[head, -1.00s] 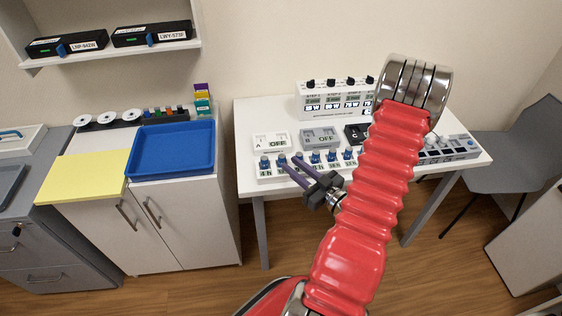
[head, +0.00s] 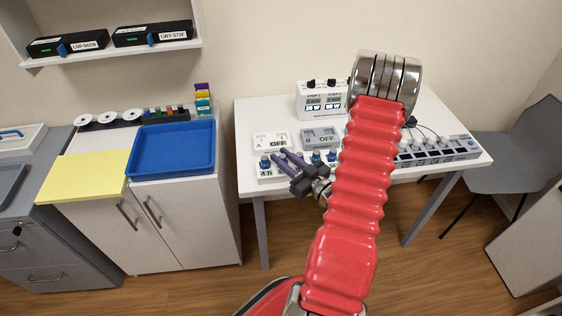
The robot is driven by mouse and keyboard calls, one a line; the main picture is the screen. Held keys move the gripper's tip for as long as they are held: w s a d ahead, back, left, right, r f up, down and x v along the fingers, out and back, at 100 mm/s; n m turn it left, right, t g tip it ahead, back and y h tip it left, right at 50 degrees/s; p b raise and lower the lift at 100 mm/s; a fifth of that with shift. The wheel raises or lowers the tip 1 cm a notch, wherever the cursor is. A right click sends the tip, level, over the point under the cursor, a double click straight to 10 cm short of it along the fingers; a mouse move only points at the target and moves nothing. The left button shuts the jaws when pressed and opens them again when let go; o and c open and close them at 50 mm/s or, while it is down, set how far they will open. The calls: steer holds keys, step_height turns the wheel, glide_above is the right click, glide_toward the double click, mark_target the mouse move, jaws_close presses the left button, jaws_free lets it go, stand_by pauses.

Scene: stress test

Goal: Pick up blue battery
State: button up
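My gripper (head: 279,154) has two purple fingers with a gap between them, and no object shows in the gap. It hangs over the front left of the white table, close above a white panel (head: 262,172) with several blue-topped pieces in a row. One blue-topped piece (head: 265,161) stands just left of the fingertips; whether they touch is unclear. Small coloured cylinders stand in a black holder (head: 130,123) on the left cabinet, including a blue one (head: 147,113). I cannot tell which blue piece is the battery. My red arm hides part of the panel row.
A grey-white strip of switches (head: 440,150) lies on the right of the table. A blue tray (head: 172,177) and yellow board (head: 85,178) are on the left. A grey chair (head: 515,150) stands right.

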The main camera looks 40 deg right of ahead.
mark_target(280, 155)
steer(key=shift+w, duration=2.3)
steer(key=shift+c, duration=0.3)
jaws_close()
